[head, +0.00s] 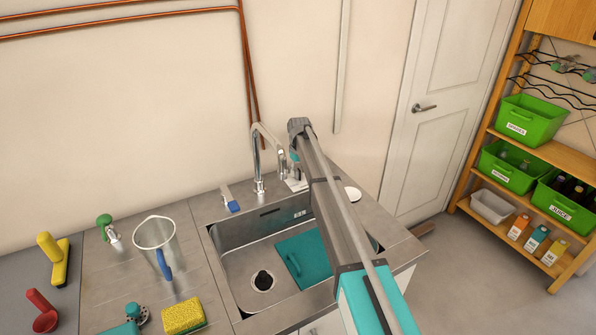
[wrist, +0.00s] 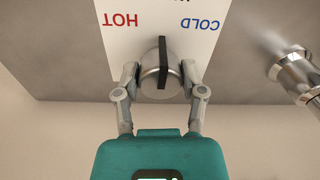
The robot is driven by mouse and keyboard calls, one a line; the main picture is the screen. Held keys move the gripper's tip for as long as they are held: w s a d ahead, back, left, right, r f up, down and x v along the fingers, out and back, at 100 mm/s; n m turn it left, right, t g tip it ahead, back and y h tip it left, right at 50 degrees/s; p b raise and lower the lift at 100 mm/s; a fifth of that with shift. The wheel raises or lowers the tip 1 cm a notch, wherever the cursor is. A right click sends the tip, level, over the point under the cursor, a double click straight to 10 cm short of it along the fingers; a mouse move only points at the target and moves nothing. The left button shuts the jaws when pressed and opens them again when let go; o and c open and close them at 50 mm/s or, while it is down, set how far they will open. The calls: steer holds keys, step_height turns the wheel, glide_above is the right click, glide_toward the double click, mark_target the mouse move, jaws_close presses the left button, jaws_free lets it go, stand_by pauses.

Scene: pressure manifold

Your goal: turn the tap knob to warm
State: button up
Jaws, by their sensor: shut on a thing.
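The tap knob (wrist: 155,80) is a round silver knob with a black pointer bar, in front of a white label plate (wrist: 125,45). The plate reads HOT in red at left and COLD in blue at right, upside down in the wrist view. The bar points up the picture, between the two words, towards dark lettering cut off at the top edge. My gripper (wrist: 158,88) is shut on the knob, one finger on each side.
The steel sink (head: 235,262) holds a teal board (head: 300,258). A clear jug (head: 155,240), a yellow sponge (head: 184,316) and brushes stand on the left counter. In the wrist view a chrome tap part (wrist: 292,72) is close on the right, apart from my fingers.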

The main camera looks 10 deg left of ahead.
steer(key=shift+s, duration=0.15)
stand_by(0.3)
steer(key=o, duration=1.2)
steer(key=shift+c, duration=0.2)
